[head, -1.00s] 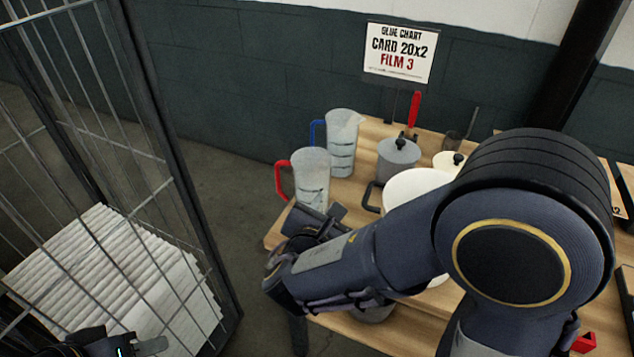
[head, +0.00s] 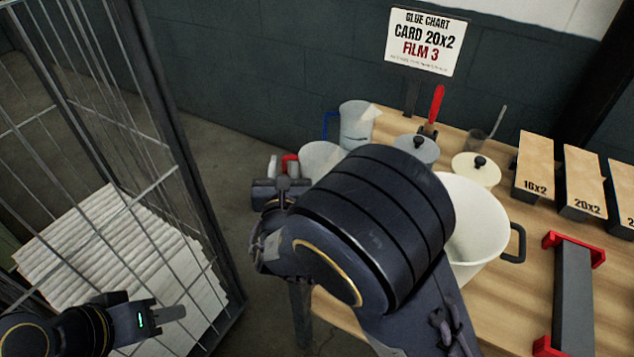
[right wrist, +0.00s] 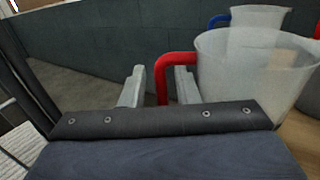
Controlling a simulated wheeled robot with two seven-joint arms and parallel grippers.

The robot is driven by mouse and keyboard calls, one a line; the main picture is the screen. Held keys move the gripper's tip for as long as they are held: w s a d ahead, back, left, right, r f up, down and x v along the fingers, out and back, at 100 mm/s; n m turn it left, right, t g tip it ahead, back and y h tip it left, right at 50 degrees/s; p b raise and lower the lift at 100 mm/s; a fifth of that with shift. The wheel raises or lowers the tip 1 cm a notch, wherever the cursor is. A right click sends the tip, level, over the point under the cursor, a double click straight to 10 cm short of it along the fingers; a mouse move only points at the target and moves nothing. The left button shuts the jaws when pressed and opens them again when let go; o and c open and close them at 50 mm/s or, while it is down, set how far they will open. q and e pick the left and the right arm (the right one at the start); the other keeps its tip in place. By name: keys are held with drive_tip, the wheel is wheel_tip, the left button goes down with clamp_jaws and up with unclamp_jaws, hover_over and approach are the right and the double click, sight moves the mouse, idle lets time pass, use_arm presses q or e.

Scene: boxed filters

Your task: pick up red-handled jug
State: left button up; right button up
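The red-handled jug (head: 318,156) is a clear, whitish jug at the table's left end, partly hidden behind my right arm. Its red handle (head: 290,160) points left; in the right wrist view the handle (right wrist: 161,80) shows between my fingers, with the jug body (right wrist: 245,75) to the right. My right gripper (head: 283,168) is open around the handle, with gaps visible beside it, so it is not clamped. In the right wrist view the gripper (right wrist: 160,88) has its two grey fingers apart. My left gripper (head: 170,313) is low at the left, away from the jug; its opening is unclear.
A blue-handled jug (head: 356,128) stands just behind. A lidded grey pot (head: 415,150), a cream lidded pot (head: 477,170) and a large white pot (head: 480,225) stand to the right. A wire cage (head: 185,180) with stacked white sheets (head: 120,255) is on the left.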

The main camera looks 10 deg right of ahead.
drive_tip(key=shift+w, duration=0.35)
drive_tip(key=shift+c, duration=0.5)
clamp_jaws()
drive_tip(key=shift+r, duration=0.2)
